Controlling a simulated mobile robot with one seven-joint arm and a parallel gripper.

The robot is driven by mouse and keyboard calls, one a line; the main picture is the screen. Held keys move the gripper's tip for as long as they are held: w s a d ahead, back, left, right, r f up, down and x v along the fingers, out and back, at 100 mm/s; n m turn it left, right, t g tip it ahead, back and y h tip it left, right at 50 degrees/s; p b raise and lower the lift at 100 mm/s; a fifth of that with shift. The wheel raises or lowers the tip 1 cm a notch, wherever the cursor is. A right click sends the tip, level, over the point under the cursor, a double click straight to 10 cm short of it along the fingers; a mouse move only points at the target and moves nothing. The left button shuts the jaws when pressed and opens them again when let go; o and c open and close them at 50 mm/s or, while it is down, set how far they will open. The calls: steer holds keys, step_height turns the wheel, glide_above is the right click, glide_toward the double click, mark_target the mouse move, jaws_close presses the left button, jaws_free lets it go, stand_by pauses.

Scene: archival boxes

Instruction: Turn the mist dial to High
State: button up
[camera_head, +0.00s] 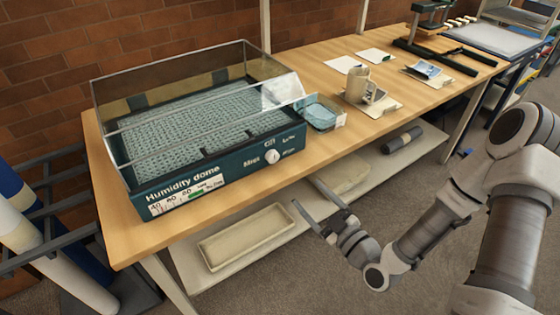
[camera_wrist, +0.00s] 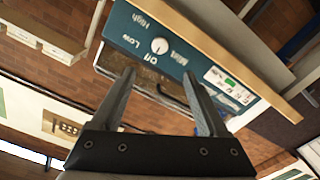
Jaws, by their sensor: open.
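The mist dial (camera_head: 271,157) is a small white round knob on the dark teal front panel of the humidity dome (camera_head: 215,172). Labels Mist, Off, Low and High surround it; I cannot clearly tell which one its pointer faces. In the wrist view the dial (camera_wrist: 159,45) appears upside down, just beyond and between the fingertips. My gripper (camera_head: 318,213) is open and empty, in front of and below the panel, apart from the dial. The open fingers also show in the wrist view (camera_wrist: 159,76).
The dome's clear cover stands above a mesh bed. A lower shelf holds a cream tray (camera_head: 245,237). Floor in front is free.

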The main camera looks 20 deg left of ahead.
mark_target(275, 159)
steer(key=x, duration=1.5)
steer(key=shift+c, duration=0.4)
jaws_close()
